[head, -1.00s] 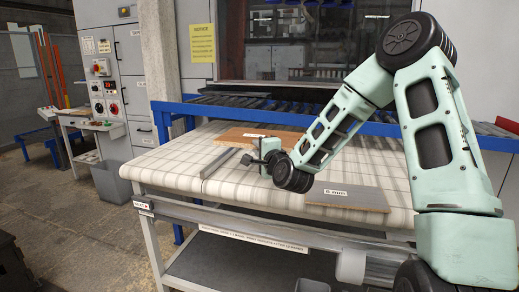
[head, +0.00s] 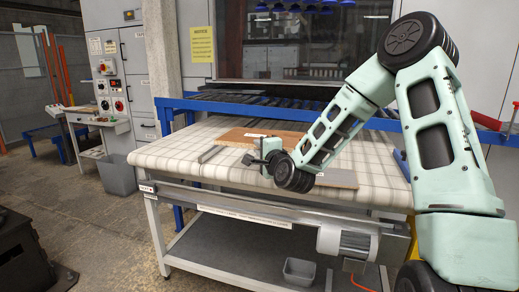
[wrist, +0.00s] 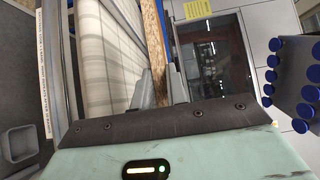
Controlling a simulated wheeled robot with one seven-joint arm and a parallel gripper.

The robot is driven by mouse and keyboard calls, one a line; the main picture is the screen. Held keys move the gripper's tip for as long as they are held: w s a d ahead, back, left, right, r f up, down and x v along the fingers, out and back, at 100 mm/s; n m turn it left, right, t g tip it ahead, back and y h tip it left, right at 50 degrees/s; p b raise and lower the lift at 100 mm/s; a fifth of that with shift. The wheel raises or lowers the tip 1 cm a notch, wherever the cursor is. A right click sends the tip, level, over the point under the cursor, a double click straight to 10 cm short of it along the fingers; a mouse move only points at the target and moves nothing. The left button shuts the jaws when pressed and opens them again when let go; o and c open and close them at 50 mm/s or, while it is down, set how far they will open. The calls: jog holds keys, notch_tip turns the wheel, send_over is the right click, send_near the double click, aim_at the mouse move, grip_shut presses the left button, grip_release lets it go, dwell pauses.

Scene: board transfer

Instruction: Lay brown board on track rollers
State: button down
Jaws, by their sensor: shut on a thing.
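The brown board (head: 240,135) shows at the far side of the cream checked table, low over the cloth. In the wrist view the board (wrist: 153,45) shows edge-on, running up between the two fingers. My gripper (head: 257,160) is shut on the board's near edge; it also shows in the wrist view (wrist: 162,88). The track rollers (head: 240,104) are dark, in a blue frame along the table's far side. I cannot tell how far the board is above the cloth. My arm hides part of its right side.
A thin grey bar (head: 211,154) lies left of the brown board. A grey bin (head: 117,176) stands left of the table. A window is behind the rollers.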

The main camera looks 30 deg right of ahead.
jog(key=s+a+f+y, duration=0.1)
jog(key=s+a+f, duration=0.2)
jog(key=s+f, duration=0.3)
jog(key=s+a+f+n+y, duration=0.1)
jog(key=s+a+f, duration=0.3)
jog(key=f, duration=1.1)
jog(key=s+a+f+n+y, duration=0.1)
jog(key=s+a+f, duration=0.3)
jog(key=s+f, duration=0.4)
notch_tip(320, 180, down, 3)
jog(key=shift+r, duration=0.1)
